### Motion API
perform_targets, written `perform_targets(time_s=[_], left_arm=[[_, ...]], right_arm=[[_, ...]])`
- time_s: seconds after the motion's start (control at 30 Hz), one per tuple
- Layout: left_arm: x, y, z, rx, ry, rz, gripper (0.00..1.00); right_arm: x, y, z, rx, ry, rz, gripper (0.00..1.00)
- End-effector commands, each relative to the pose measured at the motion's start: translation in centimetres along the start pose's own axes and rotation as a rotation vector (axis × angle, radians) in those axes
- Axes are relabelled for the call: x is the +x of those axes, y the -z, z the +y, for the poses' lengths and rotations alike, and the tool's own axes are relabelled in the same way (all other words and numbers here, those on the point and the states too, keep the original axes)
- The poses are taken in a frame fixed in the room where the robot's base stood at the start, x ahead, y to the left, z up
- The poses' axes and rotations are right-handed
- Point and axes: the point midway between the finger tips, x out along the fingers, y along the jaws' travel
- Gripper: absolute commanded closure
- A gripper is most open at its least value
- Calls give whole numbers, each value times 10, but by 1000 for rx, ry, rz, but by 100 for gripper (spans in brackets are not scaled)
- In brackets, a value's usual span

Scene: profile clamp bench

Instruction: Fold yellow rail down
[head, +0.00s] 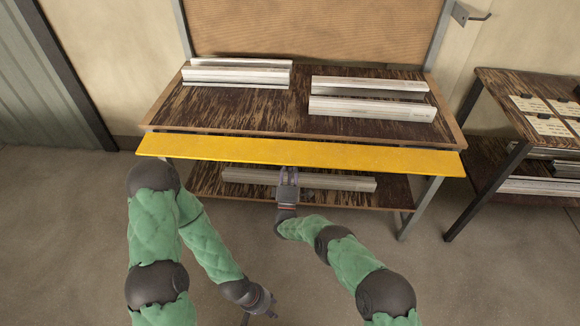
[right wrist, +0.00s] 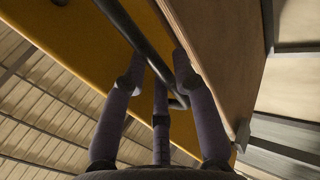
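The long yellow rail (head: 300,152) lies flat and level along the front edge of the bench, standing out toward me. Its yellow underside (right wrist: 60,50) fills much of the left of the right wrist view. My right gripper (head: 288,175) is below the rail's front middle, pointing up at it. In the right wrist view its fingers (right wrist: 158,65) stand apart, with a dark bent bar (right wrist: 148,45) passing between them; I cannot tell whether they touch it. My left gripper (head: 260,312) hangs low over the floor, away from the rail, its fingers apart and empty.
Silver profiles (head: 238,72) lie on the bench top (head: 190,115), with more at right (head: 372,107). Another profile (head: 335,182) lies on the lower shelf. A side table (head: 490,95) with paper cards stands at right. The floor in front is clear.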

Motion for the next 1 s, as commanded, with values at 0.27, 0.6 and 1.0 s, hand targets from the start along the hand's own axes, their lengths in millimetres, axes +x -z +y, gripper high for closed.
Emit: perform_targets(time_s=[0.27,0.6,1.0], left_arm=[[0,0,0,0,0,0,60],[0,0,0,0,0,0,60],[0,0,0,0,0,0,60]], right_arm=[[-1,0,-1,0,3,0,56],[-31,0,-2,0,7,2,56],[-104,0,-1,0,5,1,56]])
